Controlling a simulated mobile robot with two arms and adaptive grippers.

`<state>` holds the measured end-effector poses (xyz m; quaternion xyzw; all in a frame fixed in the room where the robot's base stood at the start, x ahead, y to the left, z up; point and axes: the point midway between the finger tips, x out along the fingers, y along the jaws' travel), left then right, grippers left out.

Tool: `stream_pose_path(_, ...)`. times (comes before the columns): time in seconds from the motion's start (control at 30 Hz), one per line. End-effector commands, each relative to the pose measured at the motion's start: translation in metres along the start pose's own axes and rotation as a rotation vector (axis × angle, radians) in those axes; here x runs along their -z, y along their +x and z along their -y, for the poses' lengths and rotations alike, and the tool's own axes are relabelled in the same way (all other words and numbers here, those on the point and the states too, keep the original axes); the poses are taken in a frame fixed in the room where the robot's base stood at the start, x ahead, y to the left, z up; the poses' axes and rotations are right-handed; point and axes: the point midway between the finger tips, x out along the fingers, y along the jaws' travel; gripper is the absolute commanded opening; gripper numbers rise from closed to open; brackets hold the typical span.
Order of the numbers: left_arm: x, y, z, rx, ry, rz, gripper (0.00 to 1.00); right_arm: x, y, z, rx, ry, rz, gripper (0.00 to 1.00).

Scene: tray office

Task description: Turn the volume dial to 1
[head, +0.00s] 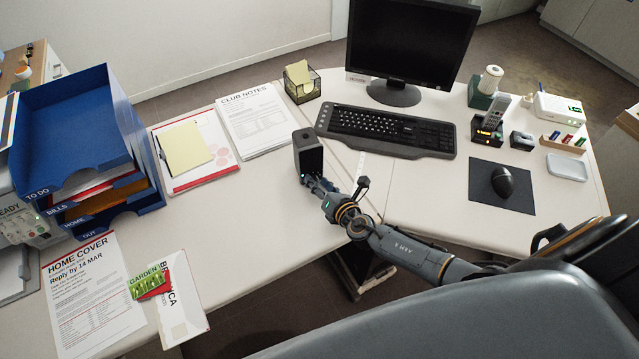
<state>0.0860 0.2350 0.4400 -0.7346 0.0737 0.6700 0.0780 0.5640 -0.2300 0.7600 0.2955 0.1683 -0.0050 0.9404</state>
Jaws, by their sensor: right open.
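A small dark box (309,157) that looks like a desktop speaker stands upright on the desk, left of the keyboard. A small bluish light shows low on it. No volume dial or number marks can be made out; my gripper covers the lower front of the box. My right gripper (313,183) is close in front of the box's lower part, and I cannot tell whether it touches it. It is open, with its fingers small and partly merged with the dark box. My left gripper is not in view.
The keyboard (385,131) and monitor (412,40) are right of and behind the box. Papers (253,118) and blue stacked trays (75,135) are to the left. The mouse mat (483,192) and desk devices are at the right. The desk left of my gripper is clear.

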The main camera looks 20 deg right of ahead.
Motion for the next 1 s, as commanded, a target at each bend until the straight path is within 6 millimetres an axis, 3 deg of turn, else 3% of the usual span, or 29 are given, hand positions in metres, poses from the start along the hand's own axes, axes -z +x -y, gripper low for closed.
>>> stream_pose_path(0.1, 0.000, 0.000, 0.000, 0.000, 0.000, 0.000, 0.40, 0.000, 0.000, 0.000, 0.000, 0.000, 0.000, 0.42)
stream_pose_path(0.3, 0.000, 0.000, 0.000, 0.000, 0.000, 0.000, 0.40, 0.000, 0.000, 0.000, 0.000, 0.000, 0.001, 0.01)
stream_pose_path(0.33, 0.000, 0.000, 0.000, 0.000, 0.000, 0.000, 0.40, 0.000, 0.000, 0.000, 0.000, 0.000, 0.001, 0.00)
stream_pose_path(0.67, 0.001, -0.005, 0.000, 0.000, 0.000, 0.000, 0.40, -0.002, -0.001, -0.001, 0.011, -0.027, 0.002, 0.00)
stream_pose_path(1.0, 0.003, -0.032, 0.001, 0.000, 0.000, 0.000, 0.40, -0.003, -0.001, -0.006, 0.084, -0.216, 0.011, 0.00)
